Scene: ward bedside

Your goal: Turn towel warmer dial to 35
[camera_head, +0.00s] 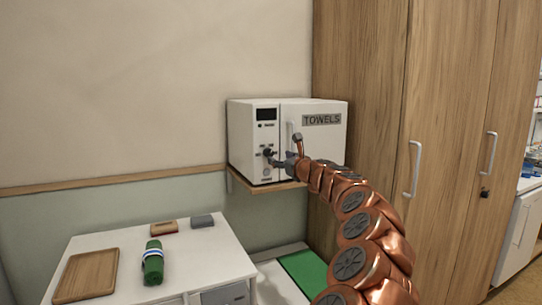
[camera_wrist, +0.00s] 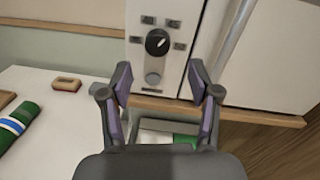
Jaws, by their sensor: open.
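The towel warmer (camera_head: 237,142) is a white box marked TOWELS on a wall shelf, with a dark display at its upper left. Its black dial (camera_wrist: 157,42) has a white pointer line tilted to the upper right, with small dark labels around it too small to read. In the head view the dial (camera_head: 268,153) is partly crowded by my gripper. My gripper (camera_head: 278,160) is in front of the warmer's control panel. In the wrist view my gripper (camera_wrist: 159,85) is open and empty, its two fingers apart below the dial and not touching it.
The warmer's vertical door handle (camera_wrist: 237,35) is close to the right finger. A white bedside table (camera_head: 190,250) holds a wooden tray (camera_head: 88,275), a green rolled item (camera_head: 153,262), a brown block (camera_head: 164,227) and a grey block (camera_head: 202,221). Tall wooden cabinets (camera_head: 370,70) stand at right.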

